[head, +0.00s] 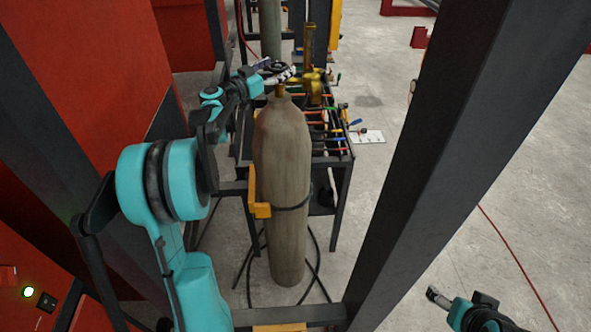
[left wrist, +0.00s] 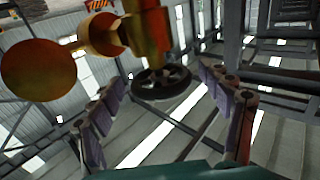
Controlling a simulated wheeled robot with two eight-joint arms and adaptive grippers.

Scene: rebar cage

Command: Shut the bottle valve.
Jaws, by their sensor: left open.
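The gas bottle (head: 283,180) is a tall grey-brown cylinder standing upright. Its brass valve (head: 280,91) is at the top, partly hidden by my left gripper (head: 281,74). In the left wrist view, the black spoked handwheel (left wrist: 163,84) sits on the brass valve body (left wrist: 148,30). My open left gripper (left wrist: 162,88) has one row of finger pads on each side of the wheel. The wheel appears between the fingertips or just beyond them, and I see no clear contact. My right gripper (head: 437,296) is low at the right, far from the bottle; its jaws are unclear.
A brass regulator with round gauges (left wrist: 38,70) is beside the valve. A black tool table (head: 340,175) with several tools stands behind the bottle. A yellow bracket (head: 259,210) holds the bottle. A dark steel post (head: 470,130) rises at the right. Black hoses lie around the base.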

